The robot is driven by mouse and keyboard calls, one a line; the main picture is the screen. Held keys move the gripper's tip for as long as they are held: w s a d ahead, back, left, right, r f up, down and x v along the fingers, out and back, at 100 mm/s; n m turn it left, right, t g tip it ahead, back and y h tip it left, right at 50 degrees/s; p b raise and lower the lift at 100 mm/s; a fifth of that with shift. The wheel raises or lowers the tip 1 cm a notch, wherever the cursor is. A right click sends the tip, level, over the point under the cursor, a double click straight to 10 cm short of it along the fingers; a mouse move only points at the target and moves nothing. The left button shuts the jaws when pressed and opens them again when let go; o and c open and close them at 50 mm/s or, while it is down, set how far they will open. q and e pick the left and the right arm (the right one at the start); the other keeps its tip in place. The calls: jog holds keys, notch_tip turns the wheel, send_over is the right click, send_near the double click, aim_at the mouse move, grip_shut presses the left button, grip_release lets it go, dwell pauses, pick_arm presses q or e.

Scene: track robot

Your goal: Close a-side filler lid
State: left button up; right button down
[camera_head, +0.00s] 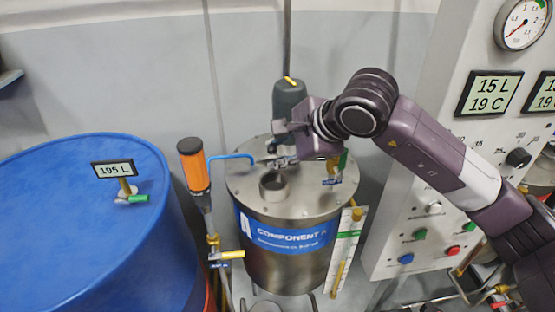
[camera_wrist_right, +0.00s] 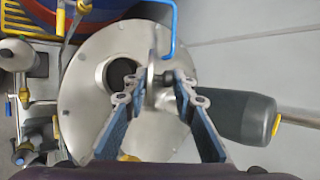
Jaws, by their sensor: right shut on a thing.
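The steel tank marked Component A (camera_head: 285,235) stands in the middle of the head view. Its filler neck (camera_head: 273,186) is open on the top plate, with a dark hole that also shows in the right wrist view (camera_wrist_right: 122,75). My right gripper (camera_head: 280,155) is over the top plate, just behind the neck. In the right wrist view its two fingers are shut on the filler lid (camera_wrist_right: 152,68). The lid looks like a thin grey disc seen nearly edge-on, tilted up beside the hole. Its hinge is hard to make out. My left gripper is in neither view.
A dark grey motor (camera_head: 289,97) stands on the tank behind my gripper. A blue pipe (camera_head: 230,157) and an orange-black cylinder (camera_head: 195,168) are left of it. A blue drum (camera_head: 70,220) fills the left; a control panel (camera_head: 420,190) stands at right.

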jog(key=shift+w+r, duration=0.1)
jog(key=shift+r, duration=0.05)
dwell(0.3)
jog(key=c, duration=1.8)
grip_release()
jog(key=shift+o, duration=0.2)
jog(key=v, duration=1.2)
